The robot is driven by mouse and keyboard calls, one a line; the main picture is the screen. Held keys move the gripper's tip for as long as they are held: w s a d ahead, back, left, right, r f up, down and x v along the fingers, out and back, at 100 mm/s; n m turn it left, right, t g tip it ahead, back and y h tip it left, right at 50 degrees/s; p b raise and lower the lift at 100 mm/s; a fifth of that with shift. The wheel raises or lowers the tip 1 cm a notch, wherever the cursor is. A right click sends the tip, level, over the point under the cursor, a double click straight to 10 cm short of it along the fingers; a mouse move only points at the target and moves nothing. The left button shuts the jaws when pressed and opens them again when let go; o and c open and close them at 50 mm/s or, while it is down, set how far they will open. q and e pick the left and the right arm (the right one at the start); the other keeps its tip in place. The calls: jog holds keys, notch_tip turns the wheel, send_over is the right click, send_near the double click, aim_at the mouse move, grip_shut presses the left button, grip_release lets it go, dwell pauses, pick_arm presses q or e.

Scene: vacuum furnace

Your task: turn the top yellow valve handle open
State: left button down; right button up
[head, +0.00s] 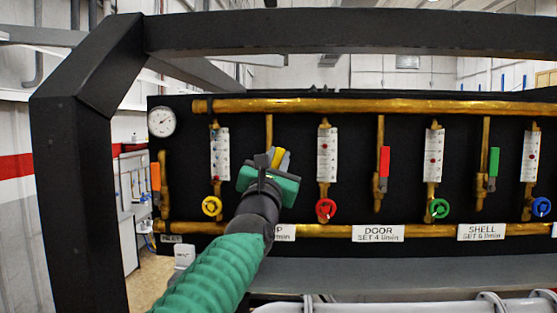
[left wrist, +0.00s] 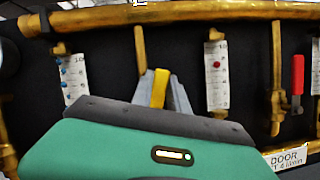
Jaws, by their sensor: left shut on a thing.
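The yellow valve handle (head: 284,157) is on a vertical brass pipe (head: 269,130) in the upper panel, between two flow gauges. My left gripper (head: 277,156) is at the handle, with its fingers shut on it. In the left wrist view the yellow handle (left wrist: 160,88) stands between the two grey fingers (left wrist: 161,92), close to upright with a slight lean. The gripper body hides the valve body and the lower part of this pipe. My right gripper is in neither view.
An orange handle (head: 155,177), a red handle (head: 385,161) and a green handle (head: 494,161) sit on neighbouring pipes. A round yellow knob (head: 211,206) is left of my gripper, a round red knob (head: 326,208) to its right. A black frame post (head: 75,190) stands at left.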

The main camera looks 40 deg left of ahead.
pick_arm(q)
jog(key=shift+w+f, duration=0.1)
jog(key=shift+f, duration=0.2)
dwell(0.4)
